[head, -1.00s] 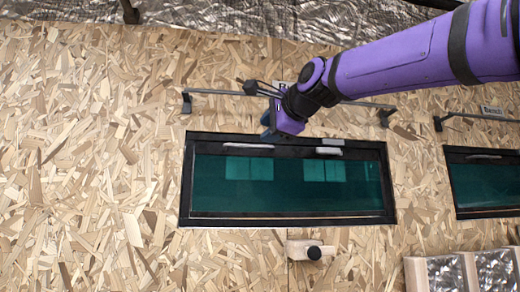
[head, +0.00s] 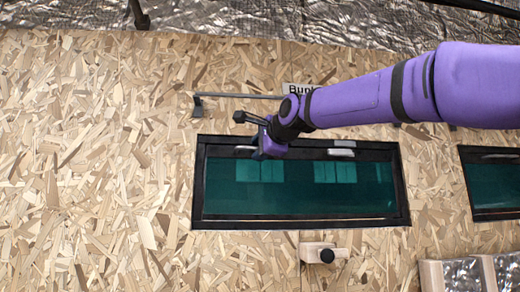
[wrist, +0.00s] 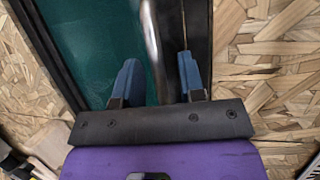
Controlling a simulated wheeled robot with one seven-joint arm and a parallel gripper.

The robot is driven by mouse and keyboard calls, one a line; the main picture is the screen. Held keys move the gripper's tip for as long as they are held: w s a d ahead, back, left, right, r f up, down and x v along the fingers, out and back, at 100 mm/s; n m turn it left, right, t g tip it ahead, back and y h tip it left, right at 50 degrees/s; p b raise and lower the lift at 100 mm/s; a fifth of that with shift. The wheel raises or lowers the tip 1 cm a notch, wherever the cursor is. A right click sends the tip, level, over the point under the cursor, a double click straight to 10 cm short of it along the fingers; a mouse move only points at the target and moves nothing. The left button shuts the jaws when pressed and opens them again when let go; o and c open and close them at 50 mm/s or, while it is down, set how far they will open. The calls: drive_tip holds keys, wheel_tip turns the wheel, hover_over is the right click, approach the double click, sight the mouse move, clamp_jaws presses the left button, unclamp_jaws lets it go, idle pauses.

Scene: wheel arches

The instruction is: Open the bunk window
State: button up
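The bunk window (head: 300,200) is a wide dark-framed pane with teal glass, flat against the wall and apparently shut. A partly covered "Bunk" label (head: 298,89) is above it. A silver handle (head: 243,149) at its upper left is mostly hidden by my gripper (head: 262,150); a second handle (head: 341,152) shows at upper right. In the wrist view my gripper (wrist: 158,72) has its blue fingers apart, with the silver handle bar (wrist: 152,40) running between them. I see no clear contact with either finger.
A dark rail (head: 240,96) runs along the wall above the window. A pale block with a black knob (head: 325,254) sits below it. A second window (head: 495,185) is at right, with a wooden framed panel (head: 460,275) at lower right.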

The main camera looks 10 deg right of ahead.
clamp_jaws()
drive_tip(key=s+f+t, duration=0.1)
drive_tip(key=s+f, duration=0.3)
drive_tip(key=s, duration=0.4)
drive_tip(key=shift+f+y, duration=0.15)
drive_tip(key=shift+y, duration=0.15)
unclamp_jaws()
drive_tip(key=shift+d, duration=0.1)
drive_tip(key=v, duration=1)
drive_tip(key=shift+s, duration=0.35)
